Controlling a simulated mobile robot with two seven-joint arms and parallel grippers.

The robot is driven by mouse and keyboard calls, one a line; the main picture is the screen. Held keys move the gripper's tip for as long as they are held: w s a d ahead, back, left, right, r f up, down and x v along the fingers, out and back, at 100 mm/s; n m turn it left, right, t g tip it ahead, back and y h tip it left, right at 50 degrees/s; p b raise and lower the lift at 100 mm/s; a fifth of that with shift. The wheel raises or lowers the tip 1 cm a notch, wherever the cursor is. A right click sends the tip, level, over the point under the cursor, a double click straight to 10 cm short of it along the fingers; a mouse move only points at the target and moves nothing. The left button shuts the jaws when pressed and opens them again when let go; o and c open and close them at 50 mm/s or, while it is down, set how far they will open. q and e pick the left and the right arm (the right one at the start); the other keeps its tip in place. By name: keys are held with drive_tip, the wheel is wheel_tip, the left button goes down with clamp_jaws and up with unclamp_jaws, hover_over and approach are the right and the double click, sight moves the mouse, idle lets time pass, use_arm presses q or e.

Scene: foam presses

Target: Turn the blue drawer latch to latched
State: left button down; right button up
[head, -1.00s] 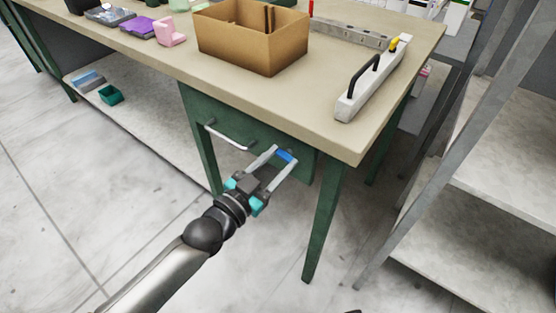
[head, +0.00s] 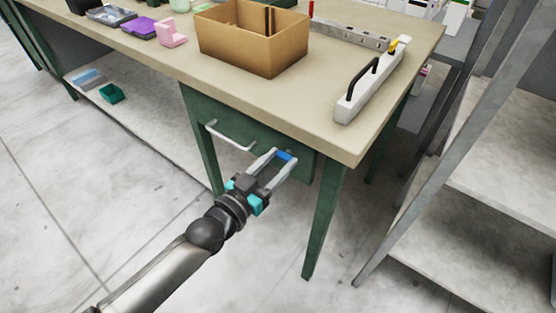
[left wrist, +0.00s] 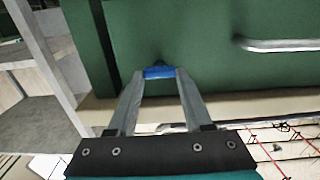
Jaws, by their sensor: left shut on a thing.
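The blue drawer latch (head: 285,156) is on the front of the green drawer (head: 221,112), to the right of its metal handle (head: 231,137). My left gripper (head: 283,158) is at the latch, with its fingers shut on it. In the left wrist view the latch (left wrist: 159,72) shows as a blue bar lying level in the picture between the two fingertips (left wrist: 158,76). The drawer front (left wrist: 215,60) looks closed against the bench. My right gripper is not in view.
The bench top (head: 330,130) carries a cardboard box (head: 250,45) and a white bar with a black handle (head: 370,82). A green bench leg (head: 324,225) stands right of my gripper. A grey shelf rack (head: 470,190) is further right. The floor in front is clear.

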use_arm(q)
drive_tip(key=shift+c, duration=1.6)
unclamp_jaws()
drive_tip(key=shift+s+a, duration=0.3)
drive_tip(key=shift+s, duration=0.15)
drive_tip(key=p+v, duration=0.4)
drive_tip(key=v, duration=1)
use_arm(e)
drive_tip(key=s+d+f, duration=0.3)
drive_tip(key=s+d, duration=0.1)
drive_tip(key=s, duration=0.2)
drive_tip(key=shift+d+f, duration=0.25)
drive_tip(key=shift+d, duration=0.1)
use_arm(q)
drive_tip(key=shift+s+a, duration=0.1)
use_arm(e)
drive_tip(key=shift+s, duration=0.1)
